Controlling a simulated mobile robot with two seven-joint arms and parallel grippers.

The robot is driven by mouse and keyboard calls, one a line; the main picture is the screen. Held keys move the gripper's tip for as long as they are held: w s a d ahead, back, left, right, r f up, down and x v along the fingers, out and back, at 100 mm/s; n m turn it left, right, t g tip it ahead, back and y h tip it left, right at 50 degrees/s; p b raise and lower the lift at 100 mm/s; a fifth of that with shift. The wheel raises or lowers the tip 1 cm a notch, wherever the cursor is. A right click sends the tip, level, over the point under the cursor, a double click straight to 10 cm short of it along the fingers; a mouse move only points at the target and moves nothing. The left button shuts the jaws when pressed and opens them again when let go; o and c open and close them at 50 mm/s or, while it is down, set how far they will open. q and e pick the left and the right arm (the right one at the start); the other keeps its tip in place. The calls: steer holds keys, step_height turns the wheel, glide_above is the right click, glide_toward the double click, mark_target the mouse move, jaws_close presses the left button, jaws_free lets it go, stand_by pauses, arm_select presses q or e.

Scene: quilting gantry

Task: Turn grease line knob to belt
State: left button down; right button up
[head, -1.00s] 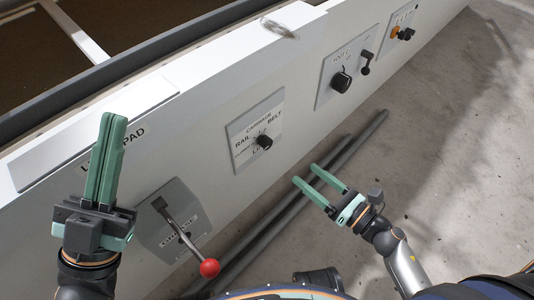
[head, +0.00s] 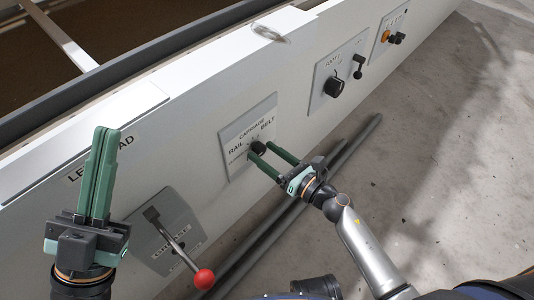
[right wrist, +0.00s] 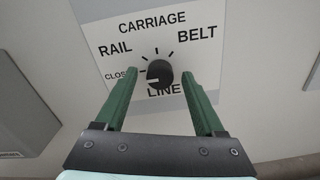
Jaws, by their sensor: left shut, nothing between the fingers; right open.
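The grease line knob (head: 258,148) is a round black knob on a white plate (head: 233,172) marked CARRIAGE, RAIL, BELT and LINE. In the right wrist view the knob (right wrist: 159,72) has a white mark on its lower left, on the side of the partly covered CLOSED label; BELT is at upper right. My right gripper (right wrist: 160,78) is open, one finger on each side of the knob, with gaps seemingly left around it. How deep the fingertips reach is hard to tell. My left gripper (head: 105,135) is shut and empty, well left of the knob.
A lever with a red ball (head: 204,278) stands out from a grey plate below left of the knob. Another black knob (head: 334,87) and smaller controls (head: 397,38) sit further right on the panel. Grey pipes (head: 345,155) lie along the floor below.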

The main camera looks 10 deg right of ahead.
jaws_close()
stand_by(0.6)
